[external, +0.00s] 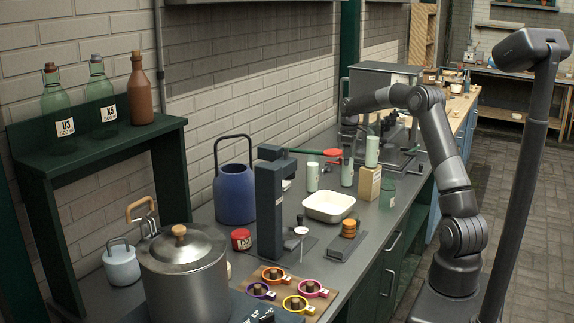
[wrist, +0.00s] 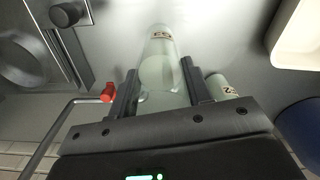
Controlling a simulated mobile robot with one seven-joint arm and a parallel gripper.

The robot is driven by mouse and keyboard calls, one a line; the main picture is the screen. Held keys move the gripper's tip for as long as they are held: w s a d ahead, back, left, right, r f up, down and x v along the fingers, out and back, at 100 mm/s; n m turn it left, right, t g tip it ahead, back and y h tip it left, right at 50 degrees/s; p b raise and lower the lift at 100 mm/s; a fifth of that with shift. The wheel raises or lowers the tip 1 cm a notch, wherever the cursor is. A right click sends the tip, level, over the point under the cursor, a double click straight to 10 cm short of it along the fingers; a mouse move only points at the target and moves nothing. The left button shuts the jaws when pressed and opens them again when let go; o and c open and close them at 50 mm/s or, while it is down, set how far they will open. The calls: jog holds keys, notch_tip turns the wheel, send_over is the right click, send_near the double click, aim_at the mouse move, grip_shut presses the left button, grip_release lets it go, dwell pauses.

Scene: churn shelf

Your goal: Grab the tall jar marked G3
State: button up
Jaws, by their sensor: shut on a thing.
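A pale green tall jar (wrist: 160,45) stands between the two fingers of my gripper (wrist: 161,82) in the wrist view. The fingers are shut on its sides. Its label faces away at an angle, and I cannot read it surely. In the external view this jar (external: 347,175) is upright on the counter, with my gripper (external: 348,153) around its upper part. A second pale jar (external: 312,177) stands to its left; it also shows in the wrist view (wrist: 222,87), just beyond the right finger.
A white tray (external: 329,207) lies in front of the jars. A tan box (external: 368,186) is close on the right, with a clear green glass (external: 387,194) beside it. A blue can (external: 235,195) stands left. Metal equipment (wrist: 68,40) is near my gripper.

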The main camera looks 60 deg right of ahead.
grip_shut()
jog(key=shift+r, duration=0.2)
